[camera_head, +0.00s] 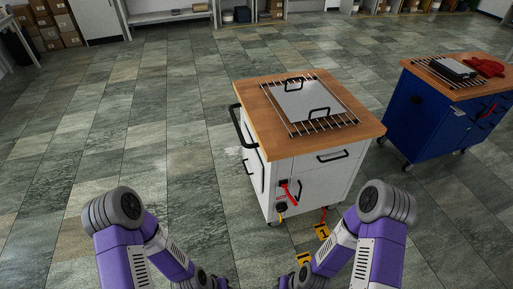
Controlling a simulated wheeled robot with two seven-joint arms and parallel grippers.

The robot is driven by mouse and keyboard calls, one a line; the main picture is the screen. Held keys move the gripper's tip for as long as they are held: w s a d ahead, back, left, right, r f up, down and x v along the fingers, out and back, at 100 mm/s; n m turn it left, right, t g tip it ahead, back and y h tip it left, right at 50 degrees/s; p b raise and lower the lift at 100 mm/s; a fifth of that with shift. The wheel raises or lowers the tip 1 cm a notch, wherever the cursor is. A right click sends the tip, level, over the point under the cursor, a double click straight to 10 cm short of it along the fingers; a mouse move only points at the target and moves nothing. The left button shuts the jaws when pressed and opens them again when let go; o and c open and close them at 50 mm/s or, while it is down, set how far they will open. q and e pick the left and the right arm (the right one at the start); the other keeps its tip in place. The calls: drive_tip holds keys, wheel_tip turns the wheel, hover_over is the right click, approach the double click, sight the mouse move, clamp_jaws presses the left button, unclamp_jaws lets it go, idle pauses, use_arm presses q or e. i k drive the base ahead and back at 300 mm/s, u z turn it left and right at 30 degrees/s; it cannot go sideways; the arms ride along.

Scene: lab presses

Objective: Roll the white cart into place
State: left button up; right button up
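The white cart (310,175) stands on the tiled floor in front of me, right of centre. It has a wooden top (262,127), and a black push handle (243,128) sticks out on its left side. A wire rack (345,105) holding a grey plate (303,101) with two black handles lies on top. Red levers (289,192) show on its front. My two arms come in at the bottom, left and right of the cart's near side, with the forearms angled inward. Both grippers are below the frame's edge, so their fingers are hidden.
A blue cart (424,127) with a wooden top stands to the right, carrying a dark box (454,68) and red gloves (486,66). Yellow tags (322,232) are low by the white cart's front. Cardboard boxes (52,25) and shelves line the back. The floor at left is clear.

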sight(276, 150)
drive_tip(key=z, duration=0.15)
drive_tip(key=i, duration=0.85)
drive_tip(key=z, duration=0.25)
